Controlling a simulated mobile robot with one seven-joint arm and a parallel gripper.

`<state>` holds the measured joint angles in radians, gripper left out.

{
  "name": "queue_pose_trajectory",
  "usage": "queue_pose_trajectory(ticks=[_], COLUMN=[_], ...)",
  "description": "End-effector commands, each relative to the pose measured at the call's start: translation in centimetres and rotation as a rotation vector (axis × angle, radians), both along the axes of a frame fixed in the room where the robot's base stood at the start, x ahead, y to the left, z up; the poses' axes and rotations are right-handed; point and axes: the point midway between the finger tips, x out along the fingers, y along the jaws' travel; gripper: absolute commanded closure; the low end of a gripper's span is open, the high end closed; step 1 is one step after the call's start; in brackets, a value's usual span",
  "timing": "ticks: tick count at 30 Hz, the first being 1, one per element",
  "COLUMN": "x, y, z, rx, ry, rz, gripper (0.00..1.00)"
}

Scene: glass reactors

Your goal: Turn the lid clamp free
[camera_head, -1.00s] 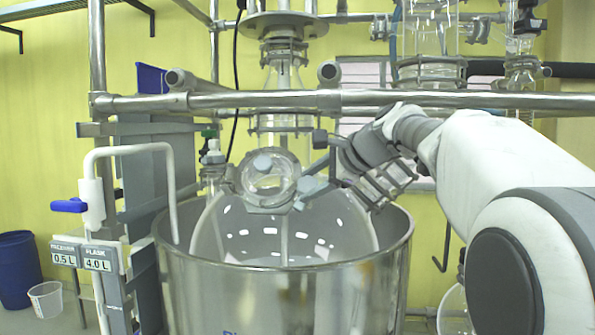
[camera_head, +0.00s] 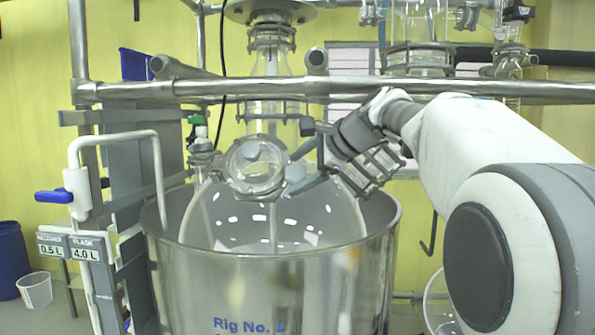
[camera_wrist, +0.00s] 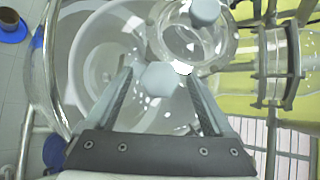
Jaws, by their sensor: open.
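The round glass lid (camera_head: 256,170) sits in a metal ring clamp on the vessel's side neck. It also shows in the wrist view (camera_wrist: 190,42). My gripper (camera_head: 289,175) reaches in from the right, fingers spread around the right knob. In the wrist view the near knob (camera_wrist: 158,79) lies between my open fingertips (camera_wrist: 158,77), with a visible gap on each side. The other knob (camera_wrist: 204,12) is beyond, at the top. Contact is not visible.
A large metal pot (camera_head: 265,290) surrounds the glass vessel below. A horizontal steel rail (camera_head: 440,88) crosses above my forearm. A white pipe with a blue-handled valve (camera_head: 55,196) stands left. The glass column (camera_head: 268,95) rises close behind the lid.

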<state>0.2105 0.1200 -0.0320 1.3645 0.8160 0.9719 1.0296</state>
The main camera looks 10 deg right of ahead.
Motion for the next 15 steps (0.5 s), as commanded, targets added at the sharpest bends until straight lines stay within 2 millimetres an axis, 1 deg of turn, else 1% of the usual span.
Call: queue_pose_trajectory(ticks=[4, 8, 11, 15], x=[-0.3, -1.5, -3.1, -5.6], y=[-0.2, -1.0, -1.9, -3.4], z=[0.3, 1.2, 2.3, 4.1], rx=[0.001, 0.000, 0.000, 0.000], ry=[-0.002, -0.003, -0.004, -0.004], rz=[-0.001, -0.003, -0.003, -0.003], gripper=[0.13, 0.13, 0.13, 0.13])
